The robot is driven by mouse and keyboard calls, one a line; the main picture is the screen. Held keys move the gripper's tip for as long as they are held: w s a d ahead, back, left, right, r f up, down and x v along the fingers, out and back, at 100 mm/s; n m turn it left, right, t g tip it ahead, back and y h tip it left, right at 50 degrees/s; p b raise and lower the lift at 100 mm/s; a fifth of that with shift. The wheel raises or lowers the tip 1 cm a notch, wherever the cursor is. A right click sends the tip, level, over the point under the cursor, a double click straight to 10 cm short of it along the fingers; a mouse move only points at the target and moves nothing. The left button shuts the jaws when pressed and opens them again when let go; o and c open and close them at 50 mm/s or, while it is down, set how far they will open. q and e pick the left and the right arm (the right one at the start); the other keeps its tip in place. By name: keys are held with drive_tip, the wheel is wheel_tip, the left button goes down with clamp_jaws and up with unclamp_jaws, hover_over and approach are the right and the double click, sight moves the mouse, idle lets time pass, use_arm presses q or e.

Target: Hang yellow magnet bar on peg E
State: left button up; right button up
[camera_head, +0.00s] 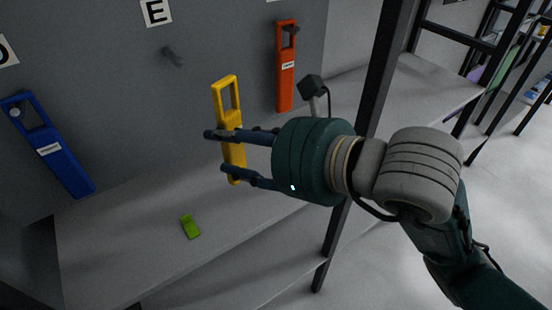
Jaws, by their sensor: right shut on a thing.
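The yellow magnet bar (231,98) has a long body with an open loop handle at its top. It stands nearly upright in the air in front of the grey back panel. My right gripper (226,153) is shut on its body below the loop, with fingers across it. Peg E (172,57) is a dark, bare peg sticking out of the panel under the white "E" label (156,12). The bar's loop is right of the peg and lower in the picture, apart from it. My left gripper is not in view.
A blue bar (62,163) hangs on a peg at left and an orange-red bar (286,72) at right. A small green block (190,227) lies on the grey shelf (130,255). A black upright post (380,85) stands behind my right wrist.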

drive_tip(key=s+a+r, duration=0.2)
drive_tip(key=a+r, duration=0.1)
drive_tip(key=r, duration=0.1)
drive_tip(key=shift+m+t, duration=0.4)
drive_tip(key=shift+t, duration=0.1)
drive_tip(key=w+a, duration=0.2)
drive_tip(key=w, duration=0.1)
drive_tip(key=w+a+f, duration=0.1)
drive_tip(key=w+a, duration=0.1)
drive_tip(key=w, duration=0.1)
drive_tip(key=w+a+f+p, duration=0.1)
drive_tip(key=w+a, duration=0.1)
drive_tip(key=w, duration=0.1)
drive_tip(key=shift+h+b, duration=0.3)
drive_tip(key=shift+b, duration=0.15)
idle(0.4)
idle(0.7)
drive_tip(key=o, duration=1.3)
drive_tip(key=shift+o, duration=0.2)
